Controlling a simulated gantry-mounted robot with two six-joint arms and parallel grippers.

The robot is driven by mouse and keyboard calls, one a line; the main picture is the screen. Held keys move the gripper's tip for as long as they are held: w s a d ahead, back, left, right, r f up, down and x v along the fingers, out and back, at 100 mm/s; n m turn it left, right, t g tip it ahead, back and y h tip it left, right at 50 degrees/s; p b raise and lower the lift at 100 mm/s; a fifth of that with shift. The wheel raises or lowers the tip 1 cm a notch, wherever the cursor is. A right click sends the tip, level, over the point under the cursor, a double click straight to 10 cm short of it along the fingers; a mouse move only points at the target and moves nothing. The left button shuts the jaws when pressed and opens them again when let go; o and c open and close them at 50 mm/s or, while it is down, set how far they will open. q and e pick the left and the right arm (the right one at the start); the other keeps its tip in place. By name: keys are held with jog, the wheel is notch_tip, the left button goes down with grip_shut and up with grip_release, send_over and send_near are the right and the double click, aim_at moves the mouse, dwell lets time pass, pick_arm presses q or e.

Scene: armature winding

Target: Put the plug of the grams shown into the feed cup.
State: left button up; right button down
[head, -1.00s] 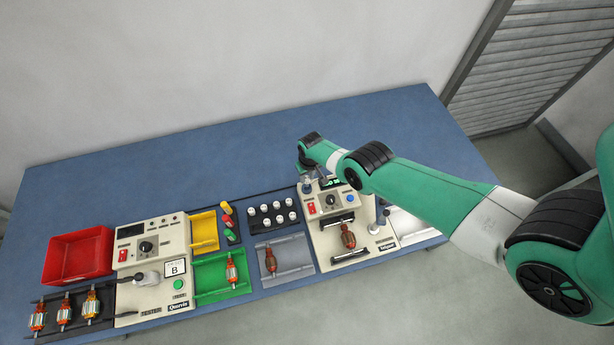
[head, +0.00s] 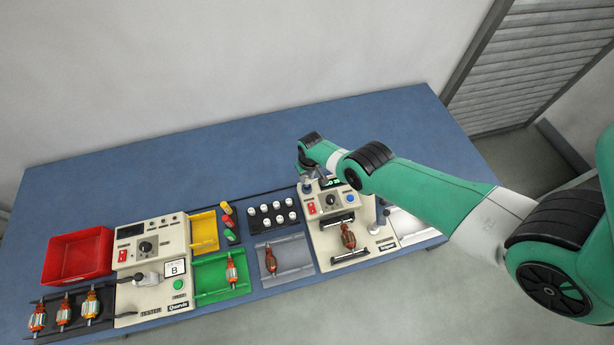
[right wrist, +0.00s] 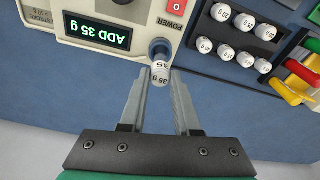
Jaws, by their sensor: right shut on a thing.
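In the right wrist view, my right gripper (right wrist: 160,80) is shut on a white plug (right wrist: 160,74) marked "35 g". The plug is at the mouth of the blue-grey feed cup (right wrist: 160,47), at the winder's corner. I cannot tell how far it is inside. The display (right wrist: 95,31) reads "ADD 35 g", upside down in this view. In the head view, my right arm reaches over the winder (head: 330,207) from the right and partly hides the gripper and cup. My left gripper is not in view.
A dark rack (head: 260,216) of several white plugs stands left of the winder; it also shows in the right wrist view (right wrist: 222,32). Red, yellow and green pieces lie beside it. An armature (head: 348,237) rests on the winder. The table's back (head: 220,160) is clear.

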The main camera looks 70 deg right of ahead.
jog(key=shift+f+b, duration=1.75)
jog(key=shift+f, duration=0.05)
dwell(1.2)
jog(key=c, duration=0.6)
grip_release()
jog(key=shift+o, duration=0.2)
jog(key=shift+r, duration=0.1)
notch_tip(320, 180, up, 11)
jog(key=s+p, duration=0.1)
jog(key=p, duration=1.2)
jog(key=shift+a+r, duration=0.15)
jog(key=shift+a, duration=0.3)
